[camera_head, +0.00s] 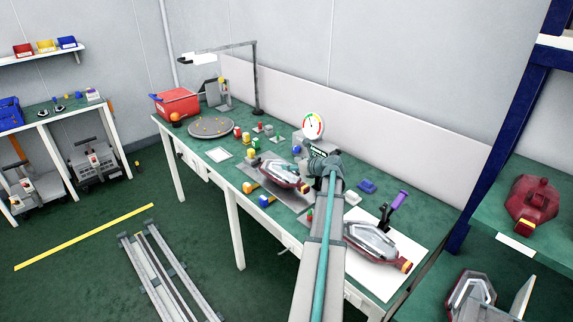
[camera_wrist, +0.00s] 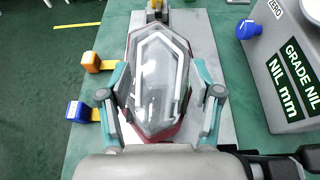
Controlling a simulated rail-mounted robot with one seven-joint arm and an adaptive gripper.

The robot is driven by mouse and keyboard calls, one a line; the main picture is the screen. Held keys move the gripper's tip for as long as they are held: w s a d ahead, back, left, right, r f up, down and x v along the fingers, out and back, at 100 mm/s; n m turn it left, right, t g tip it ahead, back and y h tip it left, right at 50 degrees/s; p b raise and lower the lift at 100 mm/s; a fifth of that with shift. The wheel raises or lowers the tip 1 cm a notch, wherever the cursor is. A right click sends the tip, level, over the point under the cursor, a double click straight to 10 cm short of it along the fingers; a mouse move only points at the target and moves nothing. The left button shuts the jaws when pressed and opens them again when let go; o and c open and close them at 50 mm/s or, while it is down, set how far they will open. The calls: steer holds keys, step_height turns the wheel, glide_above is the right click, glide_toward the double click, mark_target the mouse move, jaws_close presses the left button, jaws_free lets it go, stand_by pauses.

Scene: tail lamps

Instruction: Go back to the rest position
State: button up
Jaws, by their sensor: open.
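My gripper (camera_wrist: 158,90) is open, with its two teal fingers on either side of a tail lamp (camera_wrist: 155,80) in the wrist view. The lamp has a clear faceted lens and a dark red housing, and lies on a grey fixture plate (camera_wrist: 212,30). Whether the fingers touch the lamp I cannot tell. In the head view the same lamp (camera_head: 282,175) lies on the bench, just left of my arm's end, and the fingertips are hard to make out there. A second tail lamp (camera_head: 374,241) lies on a white sheet to the right of my arm.
A grey gauge box (camera_wrist: 285,70) stands close to the right of the lamp. Orange (camera_wrist: 92,62) and blue (camera_wrist: 78,111) clamp knobs sit at the left. A purple-handled tool (camera_head: 398,200) stands behind the second lamp. A shelf (camera_head: 525,240) with a red housing stands at the right.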

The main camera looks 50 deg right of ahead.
steer(key=shift+v, duration=0.9)
